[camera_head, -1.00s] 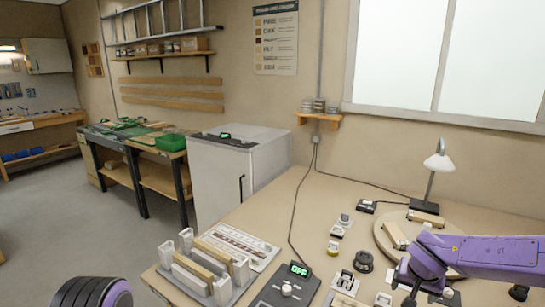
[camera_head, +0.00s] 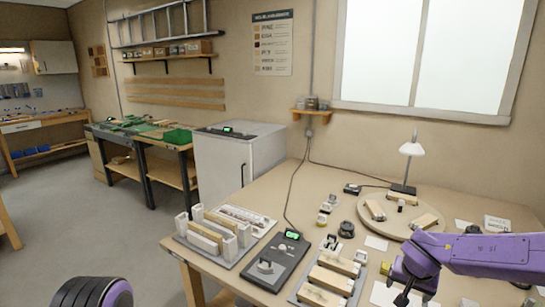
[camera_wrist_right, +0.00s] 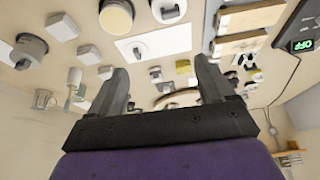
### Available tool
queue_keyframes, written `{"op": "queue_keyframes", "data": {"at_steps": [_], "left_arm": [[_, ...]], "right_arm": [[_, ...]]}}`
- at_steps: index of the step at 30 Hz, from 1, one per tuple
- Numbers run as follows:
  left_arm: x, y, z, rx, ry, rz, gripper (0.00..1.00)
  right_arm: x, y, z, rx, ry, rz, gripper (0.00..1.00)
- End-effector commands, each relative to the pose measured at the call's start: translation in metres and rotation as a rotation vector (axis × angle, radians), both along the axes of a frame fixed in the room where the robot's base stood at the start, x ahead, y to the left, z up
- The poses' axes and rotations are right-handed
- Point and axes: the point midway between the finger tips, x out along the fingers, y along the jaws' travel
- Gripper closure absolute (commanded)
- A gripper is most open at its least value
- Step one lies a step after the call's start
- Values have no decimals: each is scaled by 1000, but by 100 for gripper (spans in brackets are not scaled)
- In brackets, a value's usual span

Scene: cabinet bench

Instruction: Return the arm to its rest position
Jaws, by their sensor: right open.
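My right arm (camera_head: 480,253) is purple and reaches in from the right over the bench. Its dark gripper (camera_head: 402,297) hangs over the bench's front right part, partly cut off by the lower edge. In the right wrist view the gripper (camera_wrist_right: 160,75) has its two fingers wide apart, with nothing held between them. Small parts on the bench show beyond the fingers. A dark rounded part of my own body shows at the bottom left of the head view. My left gripper is not in view.
The bench holds a slotted rack (camera_head: 206,237), a grey control box (camera_head: 275,262) with a green display, a tray of wooden blocks (camera_head: 331,278), a round board (camera_head: 376,226) and a lamp (camera_head: 411,150). A white cabinet (camera_head: 232,158) stands behind. Floor at left is clear.

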Motion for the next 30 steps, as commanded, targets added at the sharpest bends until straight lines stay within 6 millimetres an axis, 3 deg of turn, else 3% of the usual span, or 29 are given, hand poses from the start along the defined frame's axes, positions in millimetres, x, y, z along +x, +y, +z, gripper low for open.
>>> {"op": "queue_keyframes", "data": {"at_steps": [14,17,19,23,27,30], "left_arm": [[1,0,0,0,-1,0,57],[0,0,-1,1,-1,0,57],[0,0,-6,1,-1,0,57],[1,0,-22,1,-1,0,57],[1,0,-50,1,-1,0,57],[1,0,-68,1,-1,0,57]], "right_arm": [[-7,-16,-4,21,-140,-374,18],[-13,-18,-13,-7,-200,-453,18],[-21,-19,-30,-37,-245,-500,18],[-52,-14,-92,-101,-345,-543,18],[-125,11,-198,-92,-386,-437,18],[-189,31,-259,-51,-306,-316,18]]}}
